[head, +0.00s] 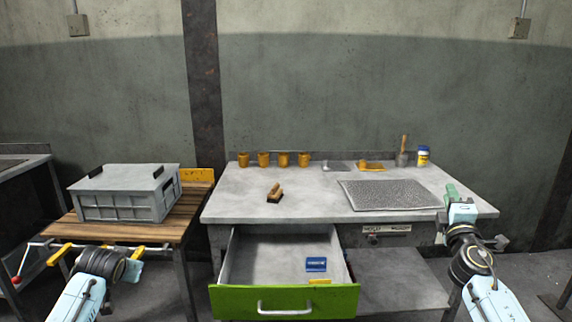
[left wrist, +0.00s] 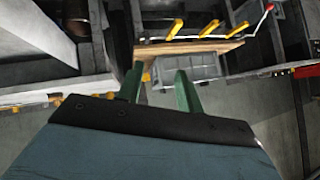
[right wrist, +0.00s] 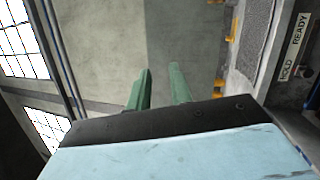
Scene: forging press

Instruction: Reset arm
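My right gripper (head: 453,192) is raised at the right front corner of the grey workbench (head: 320,200). In the right wrist view its two green fingers (right wrist: 160,70) stand apart with nothing between them. My left arm comes in at the lower left of the head view, in front of the wooden side table (head: 120,229); its fingers are hidden there. In the left wrist view the left gripper (left wrist: 158,70) has its green fingers apart and empty, with the grey crate beyond them.
An open green-fronted drawer (head: 240,302) juts from the bench and holds a blue box (head: 316,264). A grey crate (head: 125,193) sits on the side table. A brown-handled brush (head: 275,193), a textured mat (head: 390,195) and several orange cups stand or lie on the bench.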

